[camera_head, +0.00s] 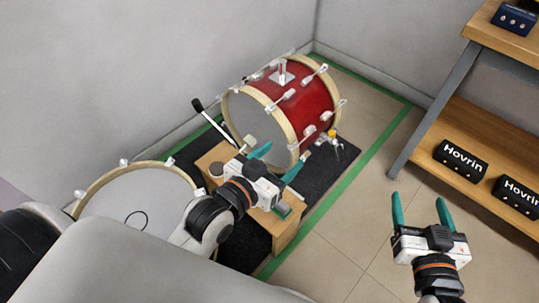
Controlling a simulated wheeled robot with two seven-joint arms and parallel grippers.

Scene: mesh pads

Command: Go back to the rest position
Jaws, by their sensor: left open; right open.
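My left gripper (277,164) is open, with teal fingers, over the wooden stool or box (285,238) in front of the red bass drum (308,101). Its fingers are apart and I see nothing between them. The gripper and wrist hide part of the wooden top. My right gripper (421,209) is open and empty, with its teal fingers pointing up in the picture, over the bare tiled floor at the lower right.
A second drum (137,198) with a pale head stands at the lower left. A dark mat (338,158) lies under the bass drum, edged by green tape (350,183). A wooden shelf (439,130) with black Hovrin boxes (460,160) stands at right. Walls close off the back.

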